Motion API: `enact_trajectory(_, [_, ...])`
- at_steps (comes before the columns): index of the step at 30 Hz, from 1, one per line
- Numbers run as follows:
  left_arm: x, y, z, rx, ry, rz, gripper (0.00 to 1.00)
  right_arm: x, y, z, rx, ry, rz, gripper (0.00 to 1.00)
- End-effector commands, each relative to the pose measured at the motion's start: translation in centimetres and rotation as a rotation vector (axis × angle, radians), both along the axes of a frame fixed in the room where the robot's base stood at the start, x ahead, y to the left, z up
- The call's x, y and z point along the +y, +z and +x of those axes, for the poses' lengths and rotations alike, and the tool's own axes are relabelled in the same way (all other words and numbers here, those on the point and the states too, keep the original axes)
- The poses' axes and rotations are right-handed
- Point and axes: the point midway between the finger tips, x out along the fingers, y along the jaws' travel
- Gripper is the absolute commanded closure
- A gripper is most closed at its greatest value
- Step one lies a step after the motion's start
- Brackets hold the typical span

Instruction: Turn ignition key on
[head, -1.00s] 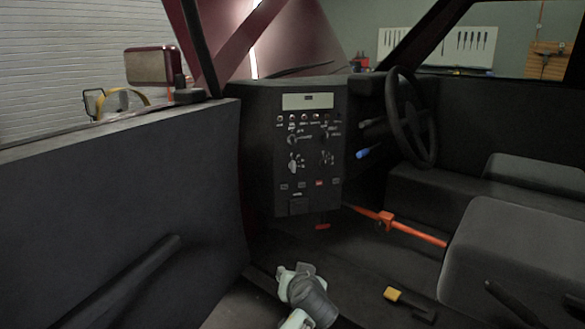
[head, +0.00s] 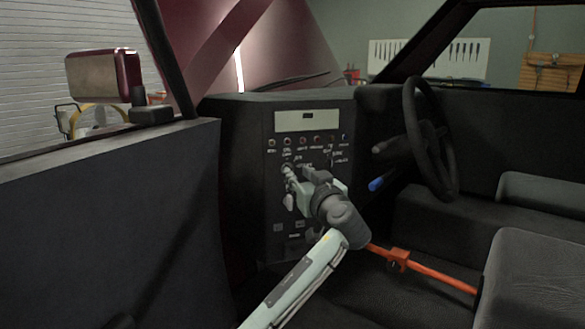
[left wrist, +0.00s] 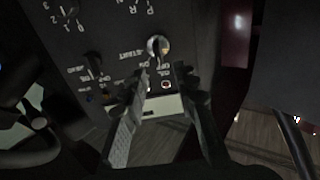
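The ignition switch (left wrist: 158,46), a round metal switch with a yellowish centre, is on the dark control panel (left wrist: 115,30) in the left wrist view. START, ON and OFF labels stand around it. That view is turned upside down. My left gripper (left wrist: 160,72) is open, and its two dark fingers point at the switch from either side of it in the picture. I cannot tell if they touch it. In the head view, my left gripper (head: 289,176) is in front of the panel's (head: 262,190) left part, covering some controls. My right gripper is not in view.
The steering wheel (head: 430,140) and a blue-tipped lever (head: 377,184) are right of the panel. An orange bar (head: 420,273) crosses below. The door (head: 110,230) is on the left and a seat (head: 530,270) on the right. Other knobs (left wrist: 93,60) sit near the switch.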

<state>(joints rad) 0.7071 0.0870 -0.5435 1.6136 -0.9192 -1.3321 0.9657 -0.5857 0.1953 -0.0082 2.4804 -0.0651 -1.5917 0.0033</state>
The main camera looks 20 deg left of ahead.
Motion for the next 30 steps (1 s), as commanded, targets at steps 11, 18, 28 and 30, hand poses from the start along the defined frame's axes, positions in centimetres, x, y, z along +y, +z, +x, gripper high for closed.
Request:
enact_trajectory(11, [2.6, 0.0, 3.7, 0.002, 0.0, 0.001, 0.71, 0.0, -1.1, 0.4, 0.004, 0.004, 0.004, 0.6])
enact_trajectory(18, [2.7, -0.1, 3.9, 0.002, 0.0, 0.0, 0.71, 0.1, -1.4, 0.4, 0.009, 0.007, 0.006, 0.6])
enact_trajectory(28, [2.7, -0.1, 3.8, 0.002, 0.0, 0.0, 1.0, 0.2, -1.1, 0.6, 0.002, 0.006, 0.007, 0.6])
enact_trajectory(30, [2.7, -0.1, 3.8, 0.002, 0.0, 0.0, 1.0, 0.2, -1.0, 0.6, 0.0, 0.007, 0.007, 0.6])
